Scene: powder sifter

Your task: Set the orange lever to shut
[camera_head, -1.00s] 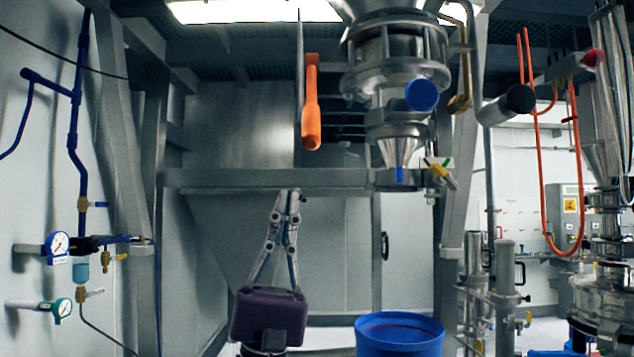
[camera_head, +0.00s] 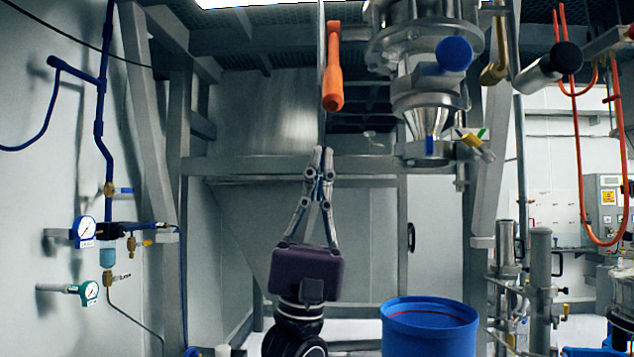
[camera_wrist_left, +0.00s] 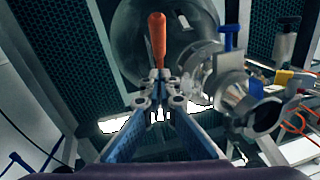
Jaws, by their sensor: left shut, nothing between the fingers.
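The orange lever (camera_head: 333,67) hangs with its handle pointing down, left of the steel sifter outlet (camera_head: 428,110). In the left wrist view the lever (camera_wrist_left: 157,38) shows just beyond my fingertips. My left gripper (camera_head: 323,152) points up below the lever, its fingertips together with nothing between them. A gap shows between the fingertips and the handle's lower end in the head view. The left gripper also shows in the left wrist view (camera_wrist_left: 160,78). My right gripper is in neither view.
A steel crossbeam (camera_head: 270,166) runs behind my left gripper. A blue drum (camera_head: 430,312) stands below right. A blue-capped fitting (camera_head: 453,54) and a yellow-handled valve (camera_head: 474,143) are right of the lever. Gauges (camera_head: 84,230) and blue pipes are on the left wall.

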